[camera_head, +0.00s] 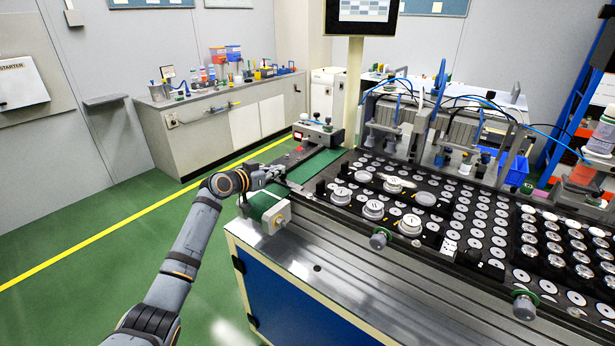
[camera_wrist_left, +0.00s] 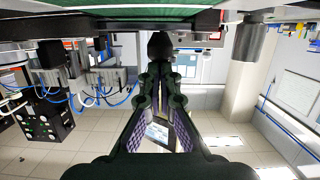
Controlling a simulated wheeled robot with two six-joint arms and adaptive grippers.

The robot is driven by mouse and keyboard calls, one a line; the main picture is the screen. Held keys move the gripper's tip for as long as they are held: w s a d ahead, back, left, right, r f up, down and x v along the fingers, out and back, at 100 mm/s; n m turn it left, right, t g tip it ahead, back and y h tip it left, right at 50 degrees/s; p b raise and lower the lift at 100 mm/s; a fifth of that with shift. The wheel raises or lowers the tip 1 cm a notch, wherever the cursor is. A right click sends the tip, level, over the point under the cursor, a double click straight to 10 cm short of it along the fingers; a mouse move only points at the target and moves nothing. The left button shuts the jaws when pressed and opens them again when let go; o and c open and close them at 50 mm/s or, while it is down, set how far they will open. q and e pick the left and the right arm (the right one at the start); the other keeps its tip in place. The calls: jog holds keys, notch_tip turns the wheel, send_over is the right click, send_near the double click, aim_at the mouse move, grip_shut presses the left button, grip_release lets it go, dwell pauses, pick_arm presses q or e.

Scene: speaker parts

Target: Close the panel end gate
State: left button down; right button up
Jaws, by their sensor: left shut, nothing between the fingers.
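The black panel (camera_head: 468,238) with rows of pale discs lies on the workbench. Its left end borders a green belt (camera_head: 322,164). A thin light metal bar (camera_head: 299,189) at this end, beside the belt, may be the end gate; I cannot tell its exact position. My left gripper (camera_head: 281,174) reaches over the belt, with its fingertips close to the bar. Contact is not clear. In the left wrist view its fingers (camera_wrist_left: 160,48) meet at the tips, shut and empty, just below a metal edge. My right gripper is not in view.
A white-faced block (camera_head: 276,217) sits at the belt's near end, and a grey device (camera_head: 318,133) at its far end. Several speaker parts (camera_head: 373,210) stand on the panel near the gripper. Machines with blue hoses (camera_head: 393,115) stand behind. The green floor at left is clear.

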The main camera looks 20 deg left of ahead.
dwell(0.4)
pick_arm(q)
notch_tip(320, 180, up, 4)
jog(key=p, duration=0.2)
jog(key=shift+w+d+f+p, duration=0.15)
jog(key=shift+f+p, duration=0.1)
jog(key=shift+p, duration=0.15)
jog(key=b+v, duration=0.2)
jog(key=v, duration=0.8)
jog(key=shift+s+r+b, duration=0.2)
jog(key=shift+b, duration=0.15)
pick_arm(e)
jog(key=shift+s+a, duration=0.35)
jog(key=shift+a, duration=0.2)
